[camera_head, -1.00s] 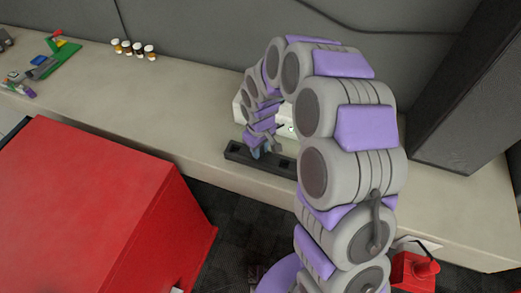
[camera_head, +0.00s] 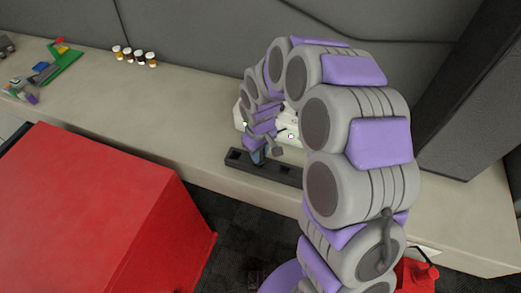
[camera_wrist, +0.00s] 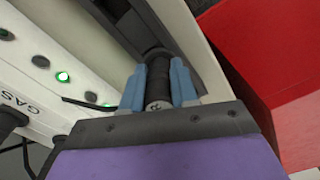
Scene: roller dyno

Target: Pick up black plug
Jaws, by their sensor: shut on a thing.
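The black plug (camera_wrist: 158,88) is a dark ribbed cylinder in the middle of the wrist view. The two blue-grey fingers of my gripper (camera_wrist: 158,90) are shut on it, one on each side. The plug's far end is at a round opening in a dark strip (camera_wrist: 183,50); I cannot tell whether it is still seated there. In the head view my gripper (camera_head: 258,157) is at the dark strip (camera_head: 285,175) on the bench, and the plug is too small to make out there.
A white panel (camera_wrist: 40,75) with green lights and "GAS" lettering stands beside the strip. A red box (camera_head: 90,200) is in front of the bench (camera_head: 190,110). Several small jars (camera_head: 135,56) stand at the back. A dark tall block (camera_head: 475,90) is at the right.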

